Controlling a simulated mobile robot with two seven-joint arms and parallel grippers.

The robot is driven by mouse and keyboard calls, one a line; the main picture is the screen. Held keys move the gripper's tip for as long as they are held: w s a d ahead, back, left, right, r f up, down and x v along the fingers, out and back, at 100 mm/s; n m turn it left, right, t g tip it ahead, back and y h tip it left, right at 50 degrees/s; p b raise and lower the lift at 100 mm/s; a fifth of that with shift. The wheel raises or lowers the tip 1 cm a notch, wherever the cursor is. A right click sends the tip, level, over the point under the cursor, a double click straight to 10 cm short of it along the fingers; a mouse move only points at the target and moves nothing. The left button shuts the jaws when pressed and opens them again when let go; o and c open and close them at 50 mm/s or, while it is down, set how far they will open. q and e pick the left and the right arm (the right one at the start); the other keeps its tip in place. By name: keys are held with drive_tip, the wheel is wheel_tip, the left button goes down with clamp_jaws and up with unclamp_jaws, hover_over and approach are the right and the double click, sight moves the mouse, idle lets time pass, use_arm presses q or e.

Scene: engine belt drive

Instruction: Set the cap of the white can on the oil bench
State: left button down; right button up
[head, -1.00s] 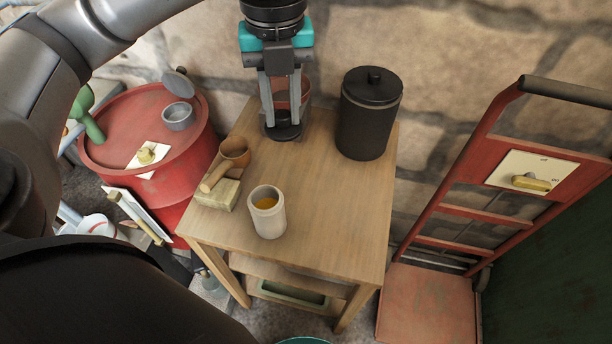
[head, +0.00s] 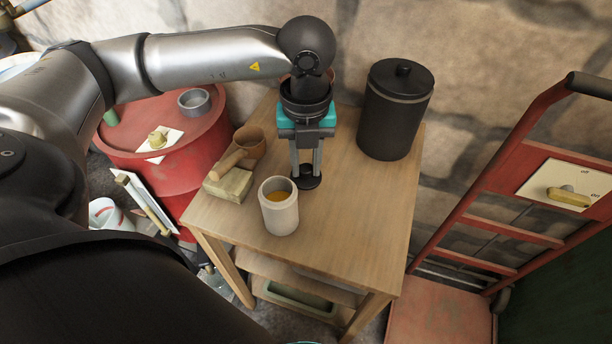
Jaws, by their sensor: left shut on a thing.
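The white can (head: 280,212) stands upright and uncapped on the wooden oil bench (head: 350,230), with amber liquid inside. My left gripper (head: 306,169) points down, just right of and behind the can's mouth. It is shut on a dark round cap (head: 307,181), gripping its knob. The cap is beside the can, not over its opening. I cannot tell whether it touches the bench top.
A black lidded canister (head: 392,115) stands at the bench's back right. A red drum (head: 190,150) and a red hand truck (head: 480,215) flank the bench. The bench's front right is clear.

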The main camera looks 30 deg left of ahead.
sight(306, 180)
use_arm(q)
drive_tip(key=shift+f+b, duration=0.5)
drive_tip(key=shift+f, duration=1.7)
use_arm(e)
drive_tip(key=shift+w+a+r, duration=0.8)
drive_tip(key=shift+w+r, duration=0.1)
drive_tip(key=shift+r, duration=0.15)
use_arm(q)
drive_tip(key=shift+f, duration=0.15)
drive_tip(key=c, duration=1.1)
unclamp_jaws()
drive_tip(key=o, duration=0.4)
drive_tip(key=shift+o, duration=0.2)
use_arm(e)
drive_tip(key=shift+w+a+r, duration=0.1)
drive_tip(key=shift+w+r, duration=0.1)
drive_tip(key=shift+r, duration=0.1)
